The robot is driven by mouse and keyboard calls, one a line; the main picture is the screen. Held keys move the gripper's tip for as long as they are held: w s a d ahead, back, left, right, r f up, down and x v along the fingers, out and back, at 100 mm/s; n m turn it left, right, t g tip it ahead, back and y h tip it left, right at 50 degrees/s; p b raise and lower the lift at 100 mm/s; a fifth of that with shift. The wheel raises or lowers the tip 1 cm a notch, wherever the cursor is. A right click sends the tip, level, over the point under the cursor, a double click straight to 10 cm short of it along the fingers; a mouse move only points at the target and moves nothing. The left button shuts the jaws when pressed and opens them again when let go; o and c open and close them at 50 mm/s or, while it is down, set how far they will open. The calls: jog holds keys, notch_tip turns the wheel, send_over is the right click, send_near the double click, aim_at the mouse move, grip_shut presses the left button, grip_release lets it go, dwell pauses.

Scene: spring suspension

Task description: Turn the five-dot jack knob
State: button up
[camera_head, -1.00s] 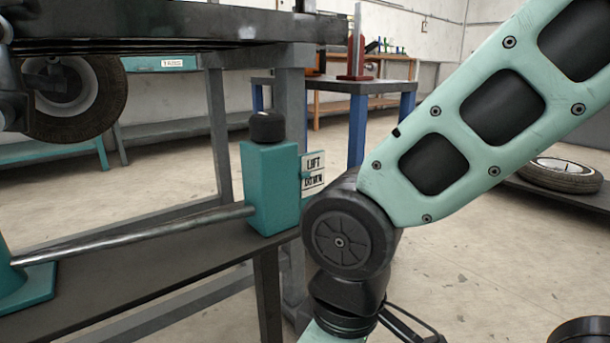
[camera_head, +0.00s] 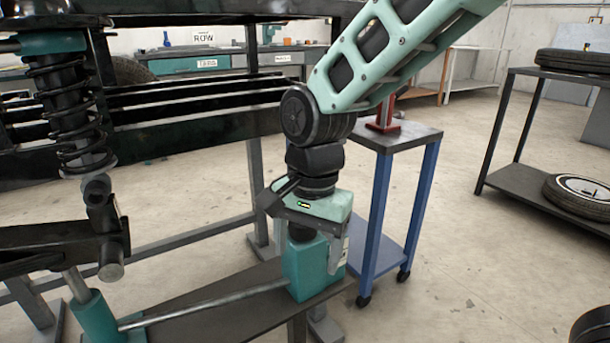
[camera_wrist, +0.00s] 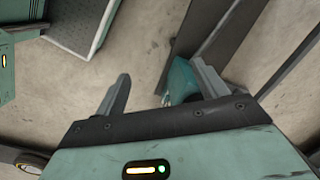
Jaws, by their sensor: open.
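The jack is a teal box (camera_head: 305,270) with a black knob (camera_head: 300,233) on top, standing on a dark bench at lower centre in the head view. My gripper (camera_head: 318,242) points down over the jack's top, its body just above the knob. One grey finger hangs down at the right front side of the box. In the wrist view the fingers of my gripper (camera_wrist: 162,82) are spread apart. The teal jack (camera_wrist: 183,76) shows between them, close to the right finger. Contact with the knob cannot be told, and no dots are visible.
A metal rod (camera_head: 205,303) runs from the jack to a teal post (camera_head: 95,318) at left. A coil spring strut (camera_head: 65,115) hangs at far left. A blue-legged cart (camera_head: 395,180) stands close behind and right of the jack.

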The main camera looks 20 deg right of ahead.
jog(key=w+d+r+m+h+p, duration=0.1)
jog(key=w+r+m+p, duration=0.4)
jog(key=r+p, duration=0.25)
jog(key=w+d+r+m+p, duration=0.2)
jog(key=w+r+m+p, duration=0.35)
jog(key=r, duration=0.25)
jog(key=shift+n, duration=0.35)
jog(key=f+b, duration=0.1)
jog(key=f, duration=0.5)
jog(key=f+b, duration=0.2)
jog(key=f, duration=0.3)
jog(key=f+b, duration=0.2)
jog(key=f, duration=0.4)
jog(key=shift+s+a+f, duration=0.1)
jog(key=shift+s+f, duration=0.25)
jog(key=c, duration=1)
